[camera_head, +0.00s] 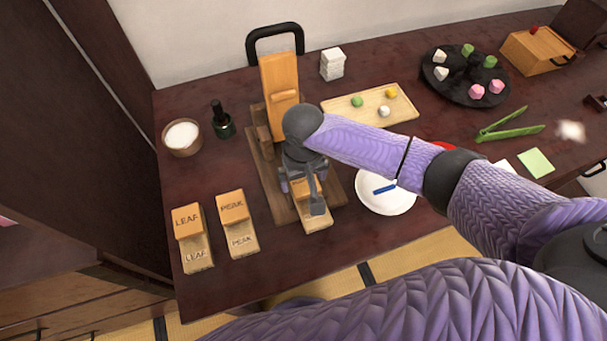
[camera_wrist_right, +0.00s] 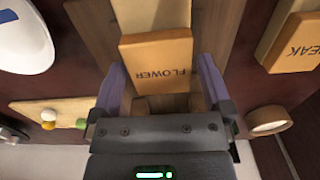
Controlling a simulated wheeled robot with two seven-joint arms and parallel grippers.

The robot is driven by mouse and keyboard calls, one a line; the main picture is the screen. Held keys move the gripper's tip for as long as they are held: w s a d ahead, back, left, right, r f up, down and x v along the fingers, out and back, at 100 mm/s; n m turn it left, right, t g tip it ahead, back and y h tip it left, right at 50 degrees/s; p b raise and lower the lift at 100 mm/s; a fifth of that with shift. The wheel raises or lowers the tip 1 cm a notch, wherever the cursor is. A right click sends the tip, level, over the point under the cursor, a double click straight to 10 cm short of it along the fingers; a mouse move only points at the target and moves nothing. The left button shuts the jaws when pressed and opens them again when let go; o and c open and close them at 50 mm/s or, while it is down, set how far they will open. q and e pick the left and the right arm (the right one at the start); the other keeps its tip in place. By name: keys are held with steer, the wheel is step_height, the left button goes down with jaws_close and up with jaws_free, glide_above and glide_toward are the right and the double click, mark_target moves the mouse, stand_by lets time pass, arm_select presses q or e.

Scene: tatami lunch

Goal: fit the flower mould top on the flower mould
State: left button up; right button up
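The flower mould top (camera_wrist_right: 158,62), an orange-brown wooden block lettered FLOWER, is between the two fingers of my right gripper (camera_wrist_right: 163,72) in the right wrist view. The fingers are close to its sides; whether they press on it is unclear. The flower mould (camera_wrist_right: 148,14) is the paler wooden piece beside the top; it also shows in the head view (camera_head: 318,223), at the front of a brown wooden board. In the head view my right gripper (camera_head: 311,190) points down over the moulds and hides most of the top. Whether the top touches the mould is hidden. My left gripper is not in view.
A wooden press (camera_head: 279,85) stands behind my gripper on the board (camera_head: 262,160). LEAF (camera_head: 187,220) and PEAK (camera_head: 232,205) blocks are at left. A white plate (camera_head: 398,202) is close at right. A tray (camera_head: 345,108) with coloured balls lies farther back.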

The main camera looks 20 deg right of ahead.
step_height(320, 180, up, 4)
steer(key=p, duration=0.2)
steer(key=shift+r+p, duration=0.15)
steer(key=shift+p, duration=0.15)
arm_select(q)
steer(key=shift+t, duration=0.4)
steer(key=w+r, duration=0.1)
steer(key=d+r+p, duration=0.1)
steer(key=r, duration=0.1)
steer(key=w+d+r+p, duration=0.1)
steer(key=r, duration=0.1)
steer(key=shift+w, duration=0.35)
arm_select(e)
step_height(320, 180, up, 6)
steer(key=shift+f, duration=0.2)
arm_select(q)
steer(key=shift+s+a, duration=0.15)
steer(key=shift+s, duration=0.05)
